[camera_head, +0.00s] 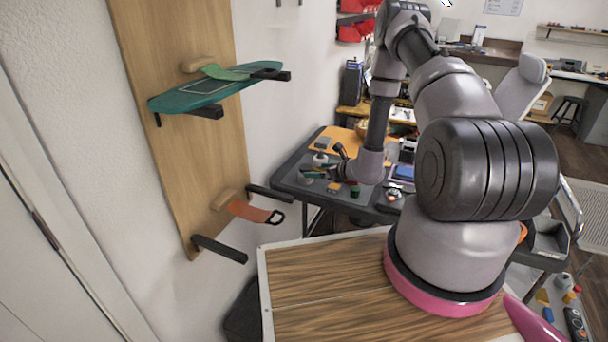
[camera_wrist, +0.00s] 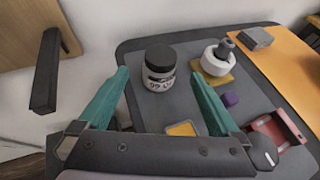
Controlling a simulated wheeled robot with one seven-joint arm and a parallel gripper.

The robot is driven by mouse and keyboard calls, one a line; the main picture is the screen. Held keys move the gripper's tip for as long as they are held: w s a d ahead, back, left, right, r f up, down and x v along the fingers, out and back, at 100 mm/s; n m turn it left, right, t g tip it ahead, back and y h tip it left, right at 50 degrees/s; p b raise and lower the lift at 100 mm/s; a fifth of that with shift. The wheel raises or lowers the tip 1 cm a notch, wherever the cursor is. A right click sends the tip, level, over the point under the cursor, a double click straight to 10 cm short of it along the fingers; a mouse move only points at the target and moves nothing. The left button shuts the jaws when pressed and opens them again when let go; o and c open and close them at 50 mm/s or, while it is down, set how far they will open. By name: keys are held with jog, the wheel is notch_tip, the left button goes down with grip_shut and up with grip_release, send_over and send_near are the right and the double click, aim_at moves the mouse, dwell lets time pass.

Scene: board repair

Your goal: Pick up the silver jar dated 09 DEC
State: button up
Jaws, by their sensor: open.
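In the wrist view a jar (camera_wrist: 158,70) with a dark lid and a greyish body stands upright on the dark grey table. Its pale label carries dark characters that look like "09" and a letter or two; the rest is not readable. My gripper (camera_wrist: 158,77) has two teal fingers, spread apart and empty. The jar appears in the gap between the fingertips, beyond them, with no visible contact. In the head view my arm reaches down over the table, and the jar is too small there to pick out surely.
A white round container (camera_wrist: 216,60) with a grey top stands right of the jar by a yellow piece. A purple cube (camera_wrist: 231,99), a red part (camera_wrist: 278,132) and a yellow-topped item (camera_wrist: 183,129) lie nearer. A black bracket (camera_wrist: 47,72) juts out at left. An orange mat (camera_wrist: 283,58) lies right.

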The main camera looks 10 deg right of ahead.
aim_at(310, 170)
jog(key=x, duration=0.8)
jog(key=shift+s+d+f, duration=0.1)
jog(key=shift+c, duration=0.3)
jog(key=c, duration=1.5)
